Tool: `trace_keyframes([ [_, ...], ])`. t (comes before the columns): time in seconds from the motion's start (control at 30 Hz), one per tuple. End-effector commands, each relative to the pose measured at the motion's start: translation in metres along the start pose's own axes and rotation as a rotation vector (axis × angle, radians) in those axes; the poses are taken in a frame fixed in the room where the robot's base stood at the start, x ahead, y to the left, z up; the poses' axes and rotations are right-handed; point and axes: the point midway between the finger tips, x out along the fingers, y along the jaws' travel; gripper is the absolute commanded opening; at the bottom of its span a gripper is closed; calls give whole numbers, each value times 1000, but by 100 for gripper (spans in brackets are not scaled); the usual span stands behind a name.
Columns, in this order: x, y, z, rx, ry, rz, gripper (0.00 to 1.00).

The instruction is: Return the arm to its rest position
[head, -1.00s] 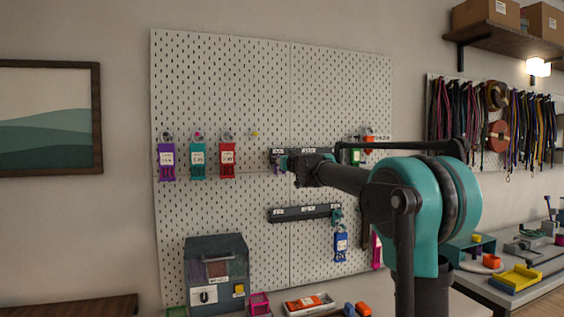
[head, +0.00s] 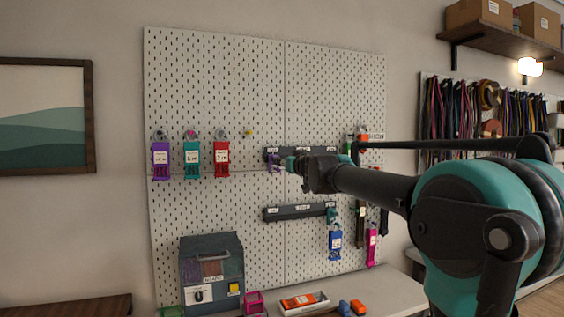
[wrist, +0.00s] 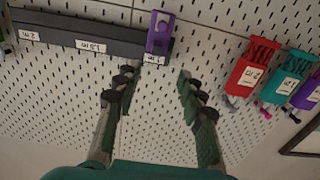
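My gripper (head: 291,164) is at the end of my outstretched arm, in front of the pegboard (head: 230,100) by the left end of the upper dark rail (head: 325,150). In the wrist view my gripper (wrist: 157,82) has its two green fingers apart, with only bare pegboard between them. A small purple holder (wrist: 160,33) sits on the end of the rail (wrist: 80,32), beyond the fingertips and not touching them as far as I can tell. It also shows in the head view (head: 273,163), left of my gripper.
Purple (head: 161,159), teal (head: 192,158) and red (head: 221,158) tagged holders hang left of my gripper. A lower rail (head: 290,213) and blue holder (head: 335,243) are below. A grey bin (head: 211,275) and tray (head: 304,303) stand on the bench.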

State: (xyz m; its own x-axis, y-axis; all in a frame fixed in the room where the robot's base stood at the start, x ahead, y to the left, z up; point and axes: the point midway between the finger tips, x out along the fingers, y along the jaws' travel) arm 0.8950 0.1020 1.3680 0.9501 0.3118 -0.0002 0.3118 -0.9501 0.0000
Motion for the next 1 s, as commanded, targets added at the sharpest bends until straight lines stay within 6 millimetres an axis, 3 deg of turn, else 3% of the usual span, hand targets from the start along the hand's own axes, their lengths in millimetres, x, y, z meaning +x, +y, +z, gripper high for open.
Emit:
trace_keyframes([
  [0.17,-11,0,0,0,0,0,40],
  [0.5,-12,0,0,0,0,0,40],
  [0.63,-18,-6,14,0,-11,-28,40],
  [0.77,-40,-23,65,4,-69,-113,40],
  [1.0,-113,-51,211,36,-333,-240,40],
])
